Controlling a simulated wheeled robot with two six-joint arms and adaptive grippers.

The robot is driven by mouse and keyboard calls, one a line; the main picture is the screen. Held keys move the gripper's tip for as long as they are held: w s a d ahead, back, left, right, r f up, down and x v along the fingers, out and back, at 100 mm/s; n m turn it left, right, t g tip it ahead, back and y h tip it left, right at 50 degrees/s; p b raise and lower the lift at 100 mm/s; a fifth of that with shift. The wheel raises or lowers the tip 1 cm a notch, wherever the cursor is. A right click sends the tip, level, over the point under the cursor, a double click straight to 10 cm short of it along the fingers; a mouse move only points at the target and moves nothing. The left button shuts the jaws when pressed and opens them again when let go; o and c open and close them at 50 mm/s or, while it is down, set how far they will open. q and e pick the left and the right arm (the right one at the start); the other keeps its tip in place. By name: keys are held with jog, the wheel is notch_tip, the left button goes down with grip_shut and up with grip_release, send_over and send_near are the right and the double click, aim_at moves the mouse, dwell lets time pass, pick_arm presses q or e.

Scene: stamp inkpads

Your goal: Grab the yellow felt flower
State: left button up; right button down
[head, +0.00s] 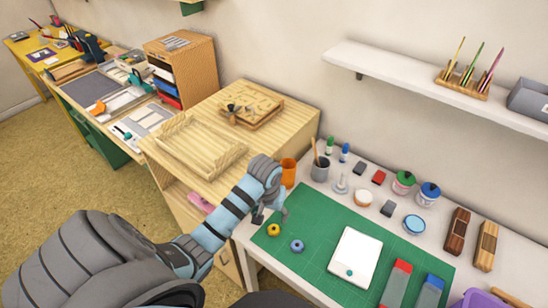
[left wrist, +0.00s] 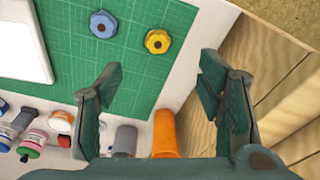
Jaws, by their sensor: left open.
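The yellow felt flower (head: 273,230) lies flat on the green cutting mat (head: 318,222), near the mat's left edge. In the left wrist view the yellow flower (left wrist: 157,41) shows a dark centre and sits beyond the fingertips, between their lines. A blue felt flower (head: 297,246) lies beside it, also in the left wrist view (left wrist: 103,24). My left gripper (head: 270,214) is over the left part of the mat, above and behind the yellow flower. It is open, with nothing between its fingers (left wrist: 166,85). My right gripper is not in view.
An orange cup (head: 288,173) and a grey cup (head: 320,169) stand close behind my left gripper. A white pad (head: 355,257) lies on the mat right of the flowers. A wooden cabinet (head: 215,135) stands left of the table.

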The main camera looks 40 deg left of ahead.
aim_at(274, 229)
pick_arm(q)
jog(key=shift+n, duration=0.4)
jog(key=w+f+b, duration=0.1)
jog(key=f, duration=0.3)
jog(key=f+b, duration=0.1)
jog(key=f, duration=0.3)
jog(key=w+f+b, duration=0.1)
jog(key=f+b, duration=0.1)
jog(key=f, duration=0.2)
jog(key=shift+w+a+f, duration=0.3)
jog(key=shift+a+f, duration=0.05)
jog(key=c, duration=0.8)
